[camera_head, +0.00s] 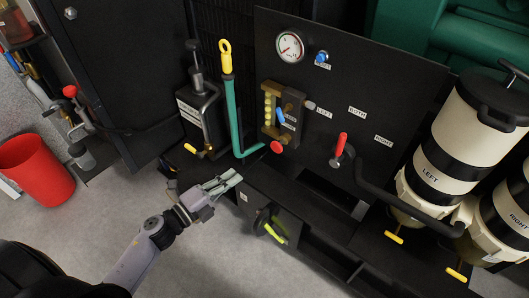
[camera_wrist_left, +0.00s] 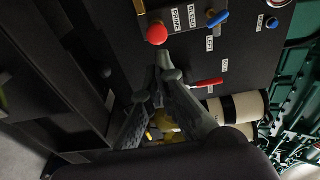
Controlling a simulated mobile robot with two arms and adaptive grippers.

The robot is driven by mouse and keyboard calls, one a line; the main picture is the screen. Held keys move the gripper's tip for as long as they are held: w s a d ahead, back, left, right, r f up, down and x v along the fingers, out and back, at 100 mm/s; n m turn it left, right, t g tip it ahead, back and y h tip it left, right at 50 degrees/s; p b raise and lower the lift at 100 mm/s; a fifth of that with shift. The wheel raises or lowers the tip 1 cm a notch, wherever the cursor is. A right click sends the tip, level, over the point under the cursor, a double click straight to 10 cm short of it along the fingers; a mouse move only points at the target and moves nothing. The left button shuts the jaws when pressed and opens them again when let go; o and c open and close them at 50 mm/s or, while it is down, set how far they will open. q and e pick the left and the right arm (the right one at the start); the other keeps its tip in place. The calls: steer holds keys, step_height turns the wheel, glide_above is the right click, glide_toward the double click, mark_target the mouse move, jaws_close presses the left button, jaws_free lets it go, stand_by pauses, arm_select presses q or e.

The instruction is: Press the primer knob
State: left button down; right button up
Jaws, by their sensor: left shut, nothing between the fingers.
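The primer knob is a round red knob (camera_head: 277,147) low on the black panel, below a brass-coloured block. It also shows in the left wrist view as a red disc (camera_wrist_left: 157,33), beside a label reading PRIME (camera_wrist_left: 176,18). My left gripper (camera_head: 238,176) is shut and empty, to the left of and below the knob in the head view, with a visible gap between. In the left wrist view the closed fingertips (camera_wrist_left: 163,57) point toward the knob and appear just below it. My right gripper is in neither view.
A blue lever (camera_head: 280,115) sits just above the knob, and a red-handled lever (camera_head: 340,144) to its right. A green pipe (camera_head: 235,115) with a yellow ring handle rises to the left. The LEFT filter canister (camera_head: 463,125) stands right. A red bin (camera_head: 36,168) stands on open floor.

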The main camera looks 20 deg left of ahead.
mark_target(275, 147)
arm_select(q)
steer(key=x, duration=1.3)
steer(key=shift+f, duration=0.1)
steer(key=shift+w+d+b, duration=0.3)
steer(key=shift+w, duration=0.15)
